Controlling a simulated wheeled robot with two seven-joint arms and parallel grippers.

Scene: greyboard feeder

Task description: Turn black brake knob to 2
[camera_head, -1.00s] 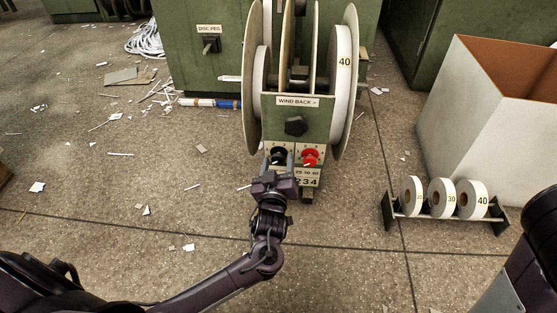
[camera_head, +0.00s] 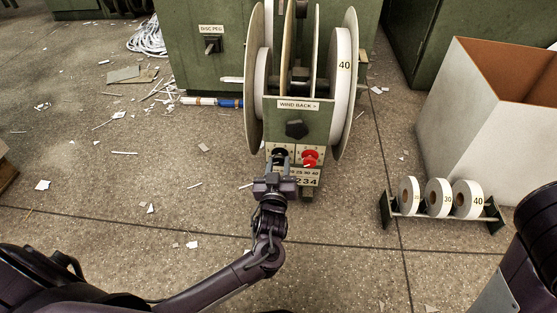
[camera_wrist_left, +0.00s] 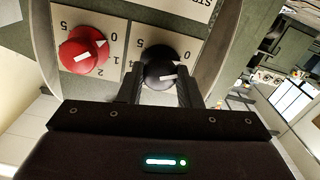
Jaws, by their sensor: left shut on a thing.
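The black brake knob (camera_wrist_left: 158,67) sits on a white dial plate on the feeder's front; a white pointer mark shows on it in the left wrist view. My left gripper (camera_wrist_left: 160,88) is shut on this knob, a finger on each side. In the head view the knob (camera_head: 279,152) is partly hidden by the gripper (camera_head: 280,163). Beside it is the red knob (camera_wrist_left: 83,50), also in the head view (camera_head: 310,156). I cannot tell exactly which number the pointer meets.
Above the knobs are a dark knob (camera_head: 296,129) and a WIND BACK label (camera_head: 298,105) between large reel discs (camera_head: 254,80). A rack of numbered rolls (camera_head: 441,199) and a white open box (camera_head: 470,115) stand right. The floor left is mostly clear, with paper scraps.

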